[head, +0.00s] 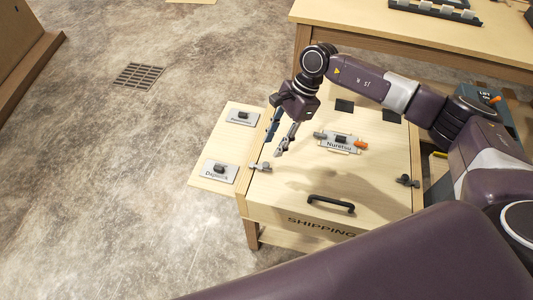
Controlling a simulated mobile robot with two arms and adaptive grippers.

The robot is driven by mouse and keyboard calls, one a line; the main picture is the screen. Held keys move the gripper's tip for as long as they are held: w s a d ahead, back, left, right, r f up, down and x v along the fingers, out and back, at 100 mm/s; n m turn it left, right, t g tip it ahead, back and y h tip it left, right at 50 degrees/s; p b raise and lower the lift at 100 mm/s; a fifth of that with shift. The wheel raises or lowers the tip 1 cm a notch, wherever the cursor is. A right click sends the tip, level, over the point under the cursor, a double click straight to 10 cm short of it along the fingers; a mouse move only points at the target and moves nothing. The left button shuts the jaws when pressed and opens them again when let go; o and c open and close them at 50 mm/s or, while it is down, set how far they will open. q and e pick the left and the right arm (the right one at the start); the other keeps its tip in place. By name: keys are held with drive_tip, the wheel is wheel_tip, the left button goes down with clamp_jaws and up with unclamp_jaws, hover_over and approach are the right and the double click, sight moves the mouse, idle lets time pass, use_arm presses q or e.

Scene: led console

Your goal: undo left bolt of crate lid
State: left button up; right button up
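The pale wooden crate's lid (290,190) carries a black handle (331,204) near its front edge, above the word SHIPPING. The left bolt (260,166), a small metal slide with a dark knob, sits at the lid's left edge. The right bolt (407,181) is at the right edge. My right gripper (273,147) hangs just behind the left bolt, above the lid's left side. Its two fingers point down and stand apart, with nothing seen between them. I see no contact with the bolt. My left gripper is out of view.
A name plate reading Nuretsu (339,147) with an orange-ended bar lies on the lid. A side board at left holds two more plates, one at the front (220,175) and one behind (243,118). A wooden table (430,40) stands behind. The floor at left is clear.

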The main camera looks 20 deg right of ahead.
sight(266, 164)
drive_tip(key=b+x, duration=0.1)
drive_tip(key=x, duration=0.1)
drive_tip(key=b+x, duration=0.1)
drive_tip(key=x, duration=0.4)
drive_tip(key=shift+s+d+f+b, duration=0.1)
drive_tip(key=shift+d+f+b, duration=0.15)
drive_tip(key=shift+f+b, duration=0.15)
clamp_jaws()
